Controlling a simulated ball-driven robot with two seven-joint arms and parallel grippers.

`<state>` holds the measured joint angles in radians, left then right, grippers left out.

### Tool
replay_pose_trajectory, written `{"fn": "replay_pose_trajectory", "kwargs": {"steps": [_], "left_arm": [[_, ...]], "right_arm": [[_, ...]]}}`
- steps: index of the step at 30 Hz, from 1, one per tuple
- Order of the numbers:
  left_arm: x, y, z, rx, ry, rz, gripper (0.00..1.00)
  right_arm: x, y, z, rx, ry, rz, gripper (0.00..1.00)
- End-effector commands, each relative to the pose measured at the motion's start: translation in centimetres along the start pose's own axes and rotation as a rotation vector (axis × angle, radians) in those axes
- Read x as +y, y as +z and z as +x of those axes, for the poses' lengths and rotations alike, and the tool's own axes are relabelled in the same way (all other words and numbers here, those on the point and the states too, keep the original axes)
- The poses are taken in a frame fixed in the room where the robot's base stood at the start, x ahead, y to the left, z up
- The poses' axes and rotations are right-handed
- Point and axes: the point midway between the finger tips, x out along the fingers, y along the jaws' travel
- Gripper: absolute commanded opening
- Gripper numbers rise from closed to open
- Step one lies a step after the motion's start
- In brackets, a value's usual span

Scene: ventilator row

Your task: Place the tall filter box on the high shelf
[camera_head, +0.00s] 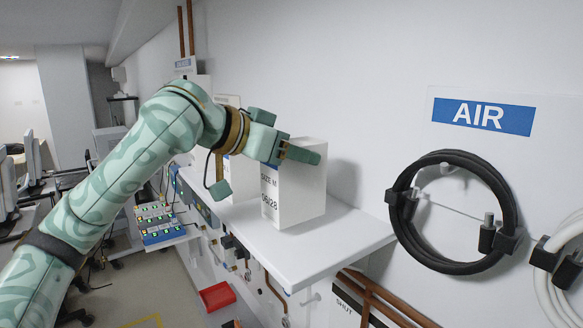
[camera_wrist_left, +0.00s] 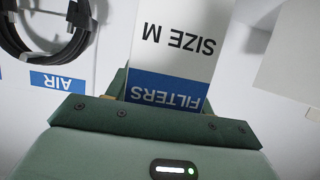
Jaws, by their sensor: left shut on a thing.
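The tall filter box (camera_head: 295,195) is white with a blue band and "SIZE M" lettering, and stands upright on the white wall shelf (camera_head: 345,240). My left gripper (camera_head: 300,154) is at the top of the box, shut on it. In the left wrist view the box (camera_wrist_left: 180,50) shows its "FILTERS" and "SIZE M" face, upside down, held at the gripper's jaw (camera_wrist_left: 155,118). The box's underside appears to meet the shelf, but I cannot tell for sure whether it touches. My right gripper is not in view.
Another white box (camera_head: 243,178) stands behind, partly hidden by my gripper. A black hose coil (camera_head: 452,265) hangs on the wall to the right under the AIR sign (camera_head: 482,116). A red bin (camera_head: 217,296) and copper pipes (camera_head: 385,305) are below. The shelf's right end is clear.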

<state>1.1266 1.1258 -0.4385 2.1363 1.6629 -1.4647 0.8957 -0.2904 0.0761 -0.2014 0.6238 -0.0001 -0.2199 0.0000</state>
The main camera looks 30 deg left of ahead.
Motion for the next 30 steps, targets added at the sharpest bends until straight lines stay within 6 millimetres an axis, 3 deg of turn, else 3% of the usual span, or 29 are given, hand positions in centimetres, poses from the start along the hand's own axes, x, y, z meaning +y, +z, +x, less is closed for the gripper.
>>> {"fn": "replay_pose_trajectory", "kwargs": {"steps": [6,16,17,19,30], "left_arm": [[-0.1,2.5,0.9,-0.003,0.000,-0.002,0.13],[-0.1,2.7,1.0,-0.002,-0.001,-0.001,0.13],[-0.1,2.8,1.0,-0.002,-0.001,-0.001,0.55],[-0.1,2.8,1.0,-0.002,-0.001,-0.001,0.74],[-0.2,2.7,0.4,-0.001,-0.004,0.000,0.74]], "right_arm": [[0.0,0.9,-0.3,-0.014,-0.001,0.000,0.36],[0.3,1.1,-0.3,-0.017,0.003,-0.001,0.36],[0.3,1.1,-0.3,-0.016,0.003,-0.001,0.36],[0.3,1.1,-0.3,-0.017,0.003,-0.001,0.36],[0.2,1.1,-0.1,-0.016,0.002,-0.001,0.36]]}}
